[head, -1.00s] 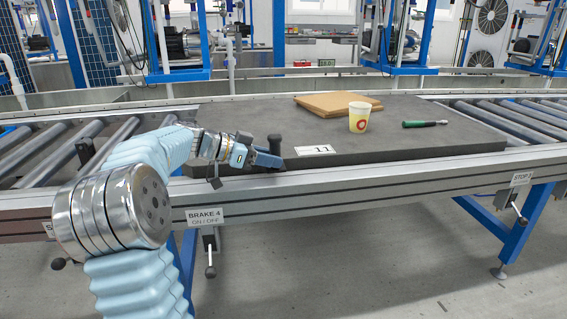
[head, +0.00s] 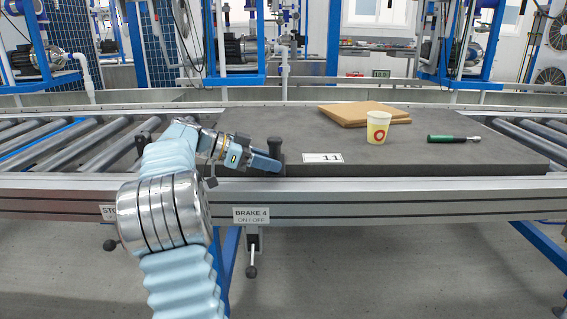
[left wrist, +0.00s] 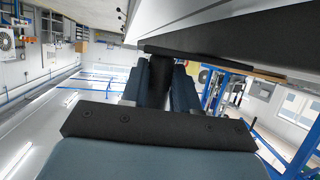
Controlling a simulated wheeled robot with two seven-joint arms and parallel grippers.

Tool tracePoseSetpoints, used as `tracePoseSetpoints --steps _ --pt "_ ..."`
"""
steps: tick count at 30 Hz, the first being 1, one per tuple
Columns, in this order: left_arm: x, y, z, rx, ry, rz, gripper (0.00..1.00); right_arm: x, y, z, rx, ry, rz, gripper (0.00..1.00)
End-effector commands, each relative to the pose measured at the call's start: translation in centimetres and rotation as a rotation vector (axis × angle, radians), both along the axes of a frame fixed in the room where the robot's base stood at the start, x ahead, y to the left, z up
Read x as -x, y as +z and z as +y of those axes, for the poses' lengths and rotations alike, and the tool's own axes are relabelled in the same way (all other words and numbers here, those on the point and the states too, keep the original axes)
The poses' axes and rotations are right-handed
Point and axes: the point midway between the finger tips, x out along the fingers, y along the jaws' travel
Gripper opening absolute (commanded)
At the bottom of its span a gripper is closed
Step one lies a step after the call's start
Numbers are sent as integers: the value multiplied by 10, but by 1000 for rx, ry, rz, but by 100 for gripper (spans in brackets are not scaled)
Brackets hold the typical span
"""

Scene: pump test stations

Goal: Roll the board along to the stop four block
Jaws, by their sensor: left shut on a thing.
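The board (head: 440,164) is a thick dark grey slab with a white card marked 11, lying on the roller conveyor. A short black post (head: 275,147) stands at its front left corner. My left gripper (head: 268,162) is shut on this post; in the left wrist view the two fingers flank the dark post (left wrist: 156,88). A small black block (head: 142,139), seemingly the stop four block, stands up among the rollers left of the board, partly behind my arm. A gap of bare rollers separates it from the board. My right gripper is not in view.
On the board are a yellow-white cup (head: 378,127), brown cardboard sheets (head: 362,114) and a green-handled tool (head: 453,139). The front rail (head: 400,205) carries a BRAKE 4 label (head: 251,216) with a lever (head: 252,262) below. Rollers (head: 75,150) left of the board are clear.

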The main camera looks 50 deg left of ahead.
Motion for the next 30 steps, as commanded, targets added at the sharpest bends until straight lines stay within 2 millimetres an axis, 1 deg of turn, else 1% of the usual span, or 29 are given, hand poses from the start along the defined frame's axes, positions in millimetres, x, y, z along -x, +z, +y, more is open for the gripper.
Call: tracePoseSetpoints --steps 1,7,14,21,30 --pt "5 0 6 -2 6 2 0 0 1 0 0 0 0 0" --pt "25 0 22 -1 6 2 0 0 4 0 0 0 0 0" --pt "47 1 41 -2 6 2 0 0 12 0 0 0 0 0" --pt "70 3 61 -2 7 2 0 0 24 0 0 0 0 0" --pt "98 4 85 -2 6 2 0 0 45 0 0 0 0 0"
